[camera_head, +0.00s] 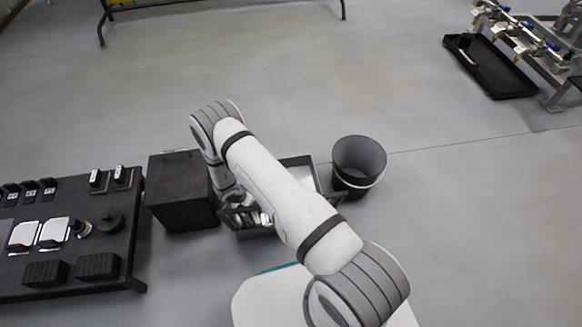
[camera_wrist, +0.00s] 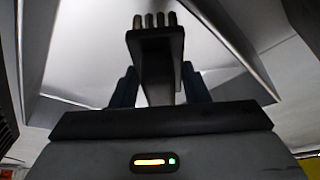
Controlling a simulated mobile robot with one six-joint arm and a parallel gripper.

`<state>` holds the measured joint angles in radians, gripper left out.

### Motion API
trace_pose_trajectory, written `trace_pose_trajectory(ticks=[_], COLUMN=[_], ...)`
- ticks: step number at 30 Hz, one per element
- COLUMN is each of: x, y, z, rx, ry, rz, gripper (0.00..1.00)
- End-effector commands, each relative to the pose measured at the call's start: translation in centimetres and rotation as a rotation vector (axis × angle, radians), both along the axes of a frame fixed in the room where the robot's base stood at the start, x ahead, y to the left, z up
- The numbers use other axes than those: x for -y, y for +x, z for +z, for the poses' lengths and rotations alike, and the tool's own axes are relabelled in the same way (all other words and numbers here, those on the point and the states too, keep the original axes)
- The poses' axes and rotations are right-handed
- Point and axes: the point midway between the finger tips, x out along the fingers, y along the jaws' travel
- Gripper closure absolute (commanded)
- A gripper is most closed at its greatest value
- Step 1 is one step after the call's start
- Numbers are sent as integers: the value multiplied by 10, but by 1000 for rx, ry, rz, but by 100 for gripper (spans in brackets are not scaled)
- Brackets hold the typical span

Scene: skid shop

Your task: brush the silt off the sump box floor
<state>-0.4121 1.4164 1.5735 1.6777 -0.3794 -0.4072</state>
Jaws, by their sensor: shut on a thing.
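My gripper (camera_wrist: 158,82) is shut on a dark brush (camera_wrist: 155,46), its short pale bristle tufts at the far end. The sump box (camera_head: 298,161) is an open, dark-rimmed box on the floor, partly behind my arm in the head view. In the wrist view its pale grey floor (camera_wrist: 90,62) and sloping walls surround the brush. The brush is over or in the box; I cannot tell whether the bristles touch the floor. Silt cannot be made out clearly. In the head view my arm hides much of the box.
A black block-like box (camera_head: 182,192) stands left of the sump box. A dark round bin (camera_head: 359,163) stands close on its right. A black bench (camera_head: 130,235) with several parts is at left. A black tray (camera_head: 490,67) lies far right.

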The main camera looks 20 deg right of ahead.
Motion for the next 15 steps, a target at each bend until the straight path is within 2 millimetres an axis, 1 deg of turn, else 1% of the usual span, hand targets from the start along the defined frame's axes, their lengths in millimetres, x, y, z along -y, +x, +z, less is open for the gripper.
trace_pose_trajectory(ticks=[1,3,10,15], x=[1,2,4,6], y=[1,1,2,2], z=[9,16,36,46], rx=[1,1,1,1], ry=[0,1,1,1], rz=[-2,-4,-9,-13], gripper=[80,80,80,80])
